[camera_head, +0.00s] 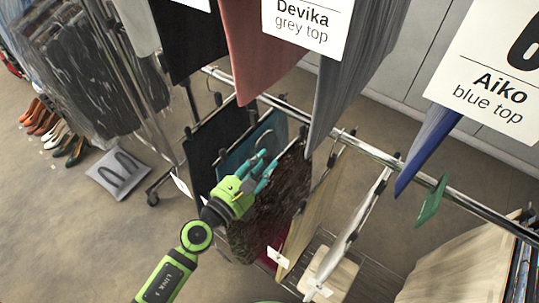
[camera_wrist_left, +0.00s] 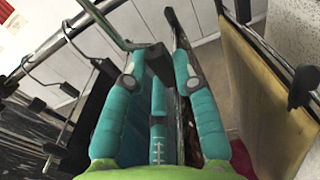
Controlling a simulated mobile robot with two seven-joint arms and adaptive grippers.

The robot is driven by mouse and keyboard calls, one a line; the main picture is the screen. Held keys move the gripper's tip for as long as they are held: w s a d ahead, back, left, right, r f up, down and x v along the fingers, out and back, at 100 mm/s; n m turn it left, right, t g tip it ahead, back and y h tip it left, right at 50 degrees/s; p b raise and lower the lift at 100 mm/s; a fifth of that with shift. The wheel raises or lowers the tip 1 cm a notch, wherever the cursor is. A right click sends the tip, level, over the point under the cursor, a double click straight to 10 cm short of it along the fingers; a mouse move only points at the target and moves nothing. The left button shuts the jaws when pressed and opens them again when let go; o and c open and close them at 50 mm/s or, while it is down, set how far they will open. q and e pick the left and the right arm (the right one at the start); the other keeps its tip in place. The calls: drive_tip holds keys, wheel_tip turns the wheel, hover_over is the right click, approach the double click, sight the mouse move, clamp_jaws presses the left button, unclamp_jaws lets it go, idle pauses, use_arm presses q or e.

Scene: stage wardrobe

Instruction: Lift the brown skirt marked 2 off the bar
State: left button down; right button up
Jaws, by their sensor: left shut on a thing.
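The brown skirt (camera_head: 268,205), dark and mottled, hangs under the lower bar (camera_head: 365,150) in the head view. I cannot read a number 2 on it. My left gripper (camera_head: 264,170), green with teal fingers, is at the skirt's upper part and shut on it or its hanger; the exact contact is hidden. In the left wrist view, a dark brown strip of the skirt (camera_wrist_left: 188,128) shows between the teal fingers (camera_wrist_left: 160,75). A dark hanger part is close by the fingertips. My right gripper is not in view.
A teal garment (camera_head: 235,155) and a black one (camera_head: 203,150) hang close on the left, a tan one (camera_head: 318,200) on the right. Long garments with name cards, such as the grey top (camera_head: 345,75), hang above in front of the bar. Shoes and a grey cushion (camera_head: 118,175) lie on the floor.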

use_arm(q)
drive_tip(key=b+v, duration=0.6)
drive_tip(key=v, duration=0.7)
drive_tip(key=shift+f, duration=0.1)
drive_tip(key=b+v, duration=0.2)
drive_tip(key=v, duration=2)
drive_tip(key=shift+r, duration=0.25)
drive_tip(key=shift+s+a, duration=0.1)
